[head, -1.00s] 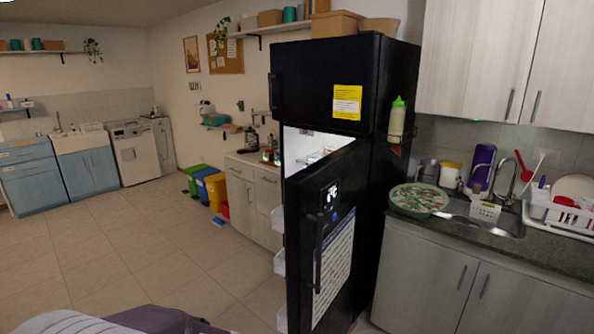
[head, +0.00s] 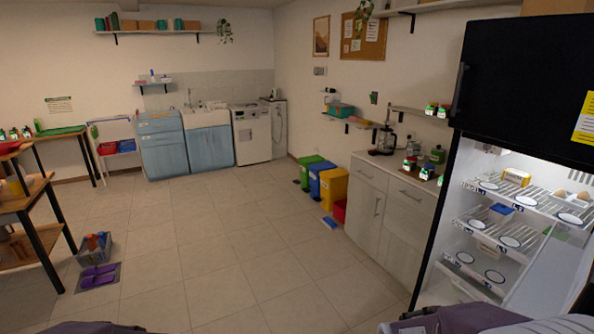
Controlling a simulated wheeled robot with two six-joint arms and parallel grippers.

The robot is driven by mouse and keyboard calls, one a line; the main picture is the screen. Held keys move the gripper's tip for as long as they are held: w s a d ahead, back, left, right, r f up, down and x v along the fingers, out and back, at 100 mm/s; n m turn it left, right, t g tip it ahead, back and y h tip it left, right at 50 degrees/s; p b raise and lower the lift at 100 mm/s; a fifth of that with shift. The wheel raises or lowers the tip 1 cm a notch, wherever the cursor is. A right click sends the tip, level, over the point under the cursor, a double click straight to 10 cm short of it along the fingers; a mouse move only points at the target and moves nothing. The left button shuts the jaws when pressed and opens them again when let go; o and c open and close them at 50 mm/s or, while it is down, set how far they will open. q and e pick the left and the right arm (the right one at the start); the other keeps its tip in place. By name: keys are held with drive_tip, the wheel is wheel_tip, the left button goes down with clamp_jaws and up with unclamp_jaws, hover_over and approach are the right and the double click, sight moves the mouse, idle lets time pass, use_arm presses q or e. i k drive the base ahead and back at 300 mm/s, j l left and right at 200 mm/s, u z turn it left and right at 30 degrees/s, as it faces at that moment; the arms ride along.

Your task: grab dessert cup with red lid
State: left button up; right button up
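I cannot make out a dessert cup with a red lid in the head view. The black fridge (head: 517,68) stands at the right, and its lit lower compartment is visible. Its shelves hold several white discs (head: 570,218), a yellow box (head: 516,177), a small blue container (head: 500,212) and eggs (head: 570,196). The picture's right edge cuts off part of the fridge. Neither of my grippers shows; only grey-purple parts of my own body are at the bottom edge.
A pale cabinet (head: 382,213) with a coffee maker and small jars stands left of the fridge. Green, blue and yellow bins (head: 333,188) stand beyond it. A wooden table (head: 30,205) and a grey crate (head: 94,248) are at the left. The middle floor is clear.

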sight(413, 161)
drive_tip(key=i+j+z, duration=0.1)
drive_tip(key=i, duration=0.4)
drive_tip(key=i+j+z, duration=0.1)
drive_tip(key=i, duration=0.35)
drive_tip(key=i+j+z, duration=0.15)
drive_tip(key=i, duration=0.35)
drive_tip(key=i+l, duration=0.2)
drive_tip(key=i, duration=0.45)
drive_tip(key=i+l+z, duration=0.1)
drive_tip(key=i, duration=0.5)
drive_tip(key=i+l+z, duration=0.1)
drive_tip(key=i+l, duration=0.15)
drive_tip(key=i, duration=0.4)
drive_tip(key=i+l, duration=0.1)
drive_tip(key=i, duration=0.5)
drive_tip(key=i+l, duration=0.25)
drive_tip(key=l, duration=0.15)
drive_tip(key=i+l, duration=0.25)
drive_tip(key=l, duration=0.1)
